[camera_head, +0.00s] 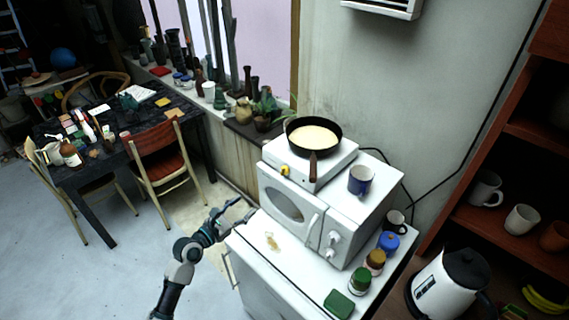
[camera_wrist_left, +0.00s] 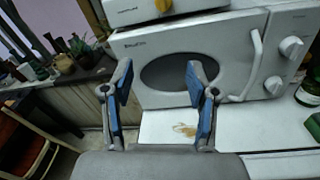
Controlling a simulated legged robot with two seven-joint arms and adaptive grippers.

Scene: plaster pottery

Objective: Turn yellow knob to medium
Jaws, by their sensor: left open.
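The yellow knob (camera_head: 285,170) is on the front of the white hot plate (camera_head: 325,165), which stands on the white microwave (camera_head: 300,213). In the left wrist view the knob (camera_wrist_left: 163,6) shows at the top edge, partly cut off. A black pan (camera_head: 314,134) with pale contents sits on the hot plate. My left gripper (camera_head: 240,208) is open and empty, below and to the left of the knob, near the cabinet's left edge. In the left wrist view its two blue-padded fingers (camera_wrist_left: 160,88) are apart before the microwave door. My right gripper is out of view.
A blue mug (camera_head: 360,181) stands on the microwave. Several jars, including a green one (camera_head: 359,281), stand on the cabinet top at right. A kettle (camera_head: 449,287) is farther right. Plants and pots line the sill behind. The cabinet top before the microwave is mostly clear.

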